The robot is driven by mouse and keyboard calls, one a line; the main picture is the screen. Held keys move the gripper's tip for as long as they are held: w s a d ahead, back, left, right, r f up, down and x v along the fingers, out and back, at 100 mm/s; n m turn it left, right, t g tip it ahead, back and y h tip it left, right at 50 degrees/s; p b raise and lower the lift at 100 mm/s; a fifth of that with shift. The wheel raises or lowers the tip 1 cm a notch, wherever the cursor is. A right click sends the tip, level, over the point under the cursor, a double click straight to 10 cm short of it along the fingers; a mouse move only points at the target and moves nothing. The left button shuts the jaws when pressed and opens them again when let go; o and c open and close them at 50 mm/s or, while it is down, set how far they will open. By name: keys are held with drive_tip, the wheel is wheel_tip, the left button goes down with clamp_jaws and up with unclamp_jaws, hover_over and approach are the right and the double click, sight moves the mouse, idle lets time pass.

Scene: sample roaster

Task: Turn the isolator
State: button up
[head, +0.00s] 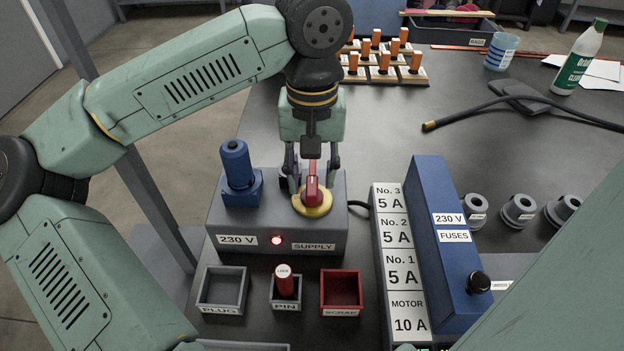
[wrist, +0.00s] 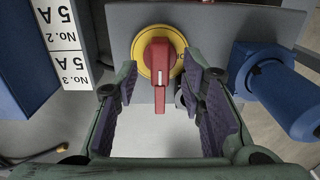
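The isolator is a red handle (head: 312,186) on a round yellow plate (head: 313,209), on top of the grey 230 V supply box (head: 265,240). In the wrist view the red handle (wrist: 158,78) points down the picture from its yellow plate (wrist: 142,44). My gripper (head: 312,172) is above the box at the isolator. In the wrist view its fingers (wrist: 158,125) are wide apart, one on each side of the handle's lower end, with clear gaps. Nothing is held.
A blue plug (head: 237,165) stands on the box, left of the isolator. In front are the plug tray (head: 222,290), pin tray (head: 286,307) with a red pin (head: 286,281), and red scrap tray (head: 341,292). The blue fuse box (head: 447,245) stands right. A black cable (head: 500,100) lies behind.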

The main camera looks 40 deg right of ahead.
sight(312, 183)
drive_tip(key=shift+f, duration=1.2)
drive_tip(key=shift+c, duration=0.4)
clamp_jaws()
